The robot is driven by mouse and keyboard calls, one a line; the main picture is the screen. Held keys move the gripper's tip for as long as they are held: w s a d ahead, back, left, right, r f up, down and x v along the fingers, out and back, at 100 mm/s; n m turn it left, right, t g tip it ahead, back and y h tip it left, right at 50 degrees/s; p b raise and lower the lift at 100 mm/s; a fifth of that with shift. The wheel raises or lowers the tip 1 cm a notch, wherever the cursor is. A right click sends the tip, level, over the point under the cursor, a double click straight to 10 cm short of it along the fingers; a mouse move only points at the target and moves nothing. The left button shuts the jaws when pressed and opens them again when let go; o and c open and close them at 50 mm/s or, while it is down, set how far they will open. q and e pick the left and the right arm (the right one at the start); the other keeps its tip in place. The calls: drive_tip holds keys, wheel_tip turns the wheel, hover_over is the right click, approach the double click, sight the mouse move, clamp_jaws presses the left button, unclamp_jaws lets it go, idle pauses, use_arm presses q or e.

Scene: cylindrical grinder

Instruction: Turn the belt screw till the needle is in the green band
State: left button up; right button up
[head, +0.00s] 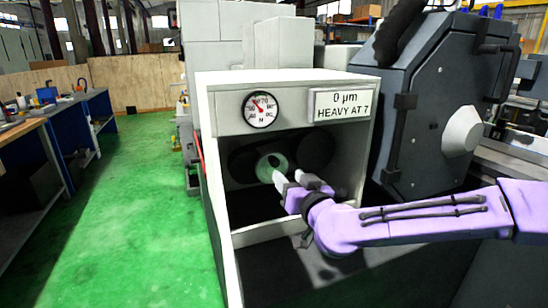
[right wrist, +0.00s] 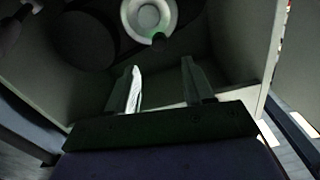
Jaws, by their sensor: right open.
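A round white gauge (head: 262,109) sits on the front panel of the open grey housing. Its needle seems to point to the upper left; the band colours are too small to tell. Inside the housing, a pale round disc (head: 272,166), which looks like the belt screw's wheel, is partly hidden by my right gripper (head: 291,179). My left gripper is out of view.
A sign (head: 339,104) reads "0 µm HEAVY AT 7". The housing's side walls (head: 220,215) and lower shelf edge (head: 272,231) enclose my right gripper. A dark machine (head: 432,105) stands on the right. Green floor (head: 130,220) lies clear on the left.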

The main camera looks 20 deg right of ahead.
sight(276, 164)
drive_tip(key=w+p, duration=0.1)
drive_tip(key=w, duration=0.9)
drive_tip(key=shift+w+a, duration=0.15)
drive_tip(key=shift+w, duration=0.05)
clamp_jaws()
